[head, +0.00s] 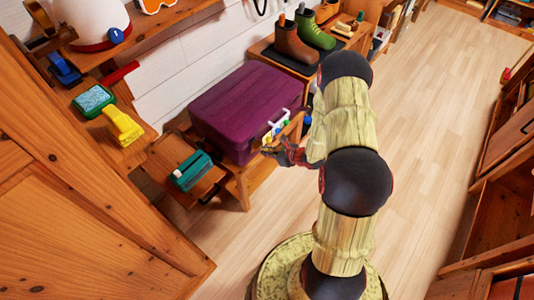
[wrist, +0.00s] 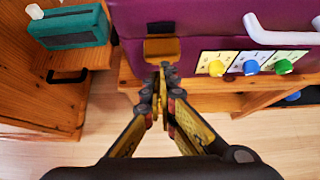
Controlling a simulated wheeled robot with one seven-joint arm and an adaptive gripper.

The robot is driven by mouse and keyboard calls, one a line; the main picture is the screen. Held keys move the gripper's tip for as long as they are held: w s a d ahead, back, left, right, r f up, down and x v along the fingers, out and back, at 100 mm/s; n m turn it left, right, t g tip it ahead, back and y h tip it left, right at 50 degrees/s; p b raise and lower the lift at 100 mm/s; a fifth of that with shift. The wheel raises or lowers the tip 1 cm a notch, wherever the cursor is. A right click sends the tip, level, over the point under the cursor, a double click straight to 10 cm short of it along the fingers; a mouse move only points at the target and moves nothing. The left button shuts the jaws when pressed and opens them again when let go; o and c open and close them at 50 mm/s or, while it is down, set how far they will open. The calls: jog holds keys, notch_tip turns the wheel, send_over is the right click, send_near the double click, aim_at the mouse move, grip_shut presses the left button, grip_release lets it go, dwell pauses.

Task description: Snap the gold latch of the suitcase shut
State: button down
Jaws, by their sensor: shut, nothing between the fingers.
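The purple suitcase (head: 240,105) lies on a low wooden bench, with a white handle (head: 283,115) on its front side. In the wrist view the suitcase front (wrist: 210,35) fills the top. The gold latch (wrist: 161,49) is on that front, left of the white handle (wrist: 285,35), below a dark fitting (wrist: 160,28). My gripper (wrist: 163,72) is shut and empty, its fingertips just below the latch's lower edge. I cannot tell whether they touch it. In the head view my gripper (head: 270,150) is at the suitcase's front, and the latch is not clear there.
Labelled panels with yellow (wrist: 217,68), blue (wrist: 251,67) and green knobs (wrist: 283,66) are right of the latch. A teal object (head: 193,171) sits on a wooden surface left of the suitcase. Boots (head: 295,45) stand behind. The floor (head: 430,130) at right is clear.

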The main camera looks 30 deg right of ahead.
jog(key=shift+w+a+r, duration=0.3)
jog(key=shift+w+r, duration=0.4)
jog(key=shift+w, duration=0.25)
jog(key=shift+r, duration=0.2)
